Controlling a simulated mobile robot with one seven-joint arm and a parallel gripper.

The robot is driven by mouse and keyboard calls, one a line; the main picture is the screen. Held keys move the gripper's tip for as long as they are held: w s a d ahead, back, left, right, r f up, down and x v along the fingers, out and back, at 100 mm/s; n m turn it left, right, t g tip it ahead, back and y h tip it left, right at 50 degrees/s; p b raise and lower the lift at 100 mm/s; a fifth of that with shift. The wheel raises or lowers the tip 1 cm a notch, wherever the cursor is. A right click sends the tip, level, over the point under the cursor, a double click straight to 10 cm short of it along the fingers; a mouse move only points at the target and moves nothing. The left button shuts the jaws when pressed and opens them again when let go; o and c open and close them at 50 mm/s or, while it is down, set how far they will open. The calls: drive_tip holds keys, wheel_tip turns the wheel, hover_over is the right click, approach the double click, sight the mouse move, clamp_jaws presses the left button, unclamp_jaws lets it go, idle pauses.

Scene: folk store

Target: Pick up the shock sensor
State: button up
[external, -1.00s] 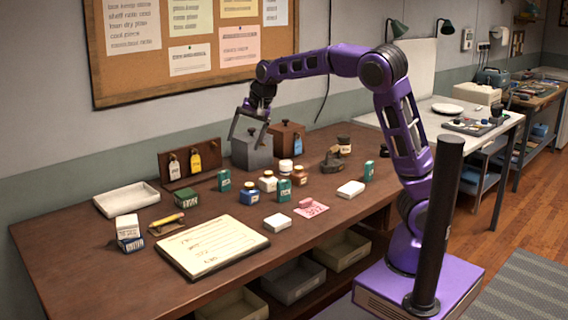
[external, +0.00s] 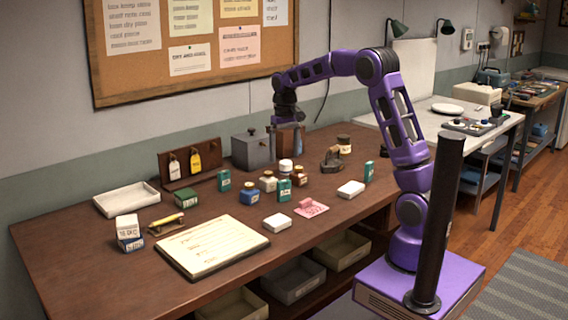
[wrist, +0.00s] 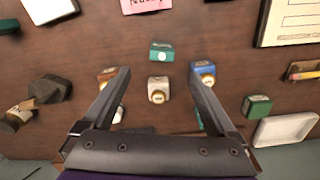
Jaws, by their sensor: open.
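No object has a readable shock sensor label, so I cannot tell which it is. Candidates are small white boxes (external: 351,189) (external: 277,222), teal boxes (external: 285,190) and jars on the brown table. In the wrist view, the open fingers (wrist: 160,70) spread above a white jar (wrist: 158,91). A teal box (wrist: 162,51) lies just past the fingertips. A brown jar (wrist: 107,73) and a blue jar (wrist: 204,72) sit by the fingertips, partly hidden.
A grey box (external: 252,151) and a dark iron-like object (external: 332,161) stand nearby. A tag rack (external: 190,165), white tray (external: 127,200), clipboard (external: 212,246) and pink card (external: 311,209) surround the cluster. The table's front right is clear.

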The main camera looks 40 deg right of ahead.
sight(284, 200)
wheel_tip(284, 200, down, 14)
drive_tip(key=shift+a+f+b, duration=0.15)
drive_tip(key=shift+f+b, duration=0.05)
drive_tip(key=shift+b, duration=0.95)
clamp_jaws()
